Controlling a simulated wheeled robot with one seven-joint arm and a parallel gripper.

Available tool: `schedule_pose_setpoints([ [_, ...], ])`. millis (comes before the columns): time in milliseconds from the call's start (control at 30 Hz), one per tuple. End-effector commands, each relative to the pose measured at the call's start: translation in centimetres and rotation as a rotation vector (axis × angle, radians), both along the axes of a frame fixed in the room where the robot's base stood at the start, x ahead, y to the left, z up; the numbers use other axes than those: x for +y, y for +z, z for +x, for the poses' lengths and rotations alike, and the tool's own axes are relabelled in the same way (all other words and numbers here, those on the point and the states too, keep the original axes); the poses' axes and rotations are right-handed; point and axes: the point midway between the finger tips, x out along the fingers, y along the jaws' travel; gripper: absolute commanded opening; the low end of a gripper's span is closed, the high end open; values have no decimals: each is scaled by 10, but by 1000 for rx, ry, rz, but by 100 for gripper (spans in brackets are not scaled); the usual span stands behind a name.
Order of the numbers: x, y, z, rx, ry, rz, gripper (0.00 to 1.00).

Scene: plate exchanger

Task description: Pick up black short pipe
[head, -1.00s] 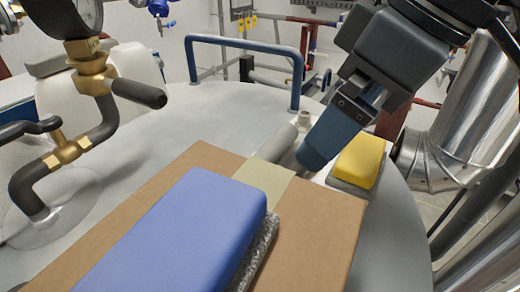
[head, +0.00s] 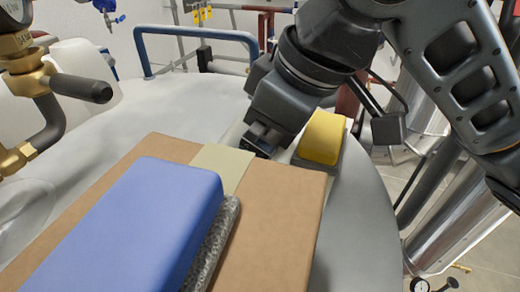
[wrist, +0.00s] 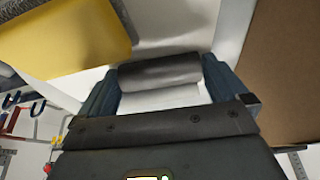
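The black short pipe (wrist: 160,71) is in the wrist view, a dark cylinder lying crosswise between my two fingers. My gripper (wrist: 161,82) is open, its blue-grey fingers wide apart at the pipe's two ends. I cannot tell whether they touch it. In the head view my gripper (head: 262,140) reaches down behind the far edge of the cardboard box, beside the yellow block. The fingertips and the pipe are hidden there.
The cardboard box (head: 280,200) bears a blue block (head: 135,225) on a grey speckled pad. The yellow block (head: 322,138) stands close to my gripper. A blue rail (head: 190,33) is at the back, and a brass valve (head: 25,80) at the left.

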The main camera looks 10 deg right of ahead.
Motion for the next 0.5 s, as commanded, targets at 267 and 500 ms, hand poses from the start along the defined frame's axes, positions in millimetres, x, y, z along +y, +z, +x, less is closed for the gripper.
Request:
schedule_pose_setpoints([
  [267,0,0,0,0,0,0,74],
  [500,0,0,0,0,0,0,52],
])
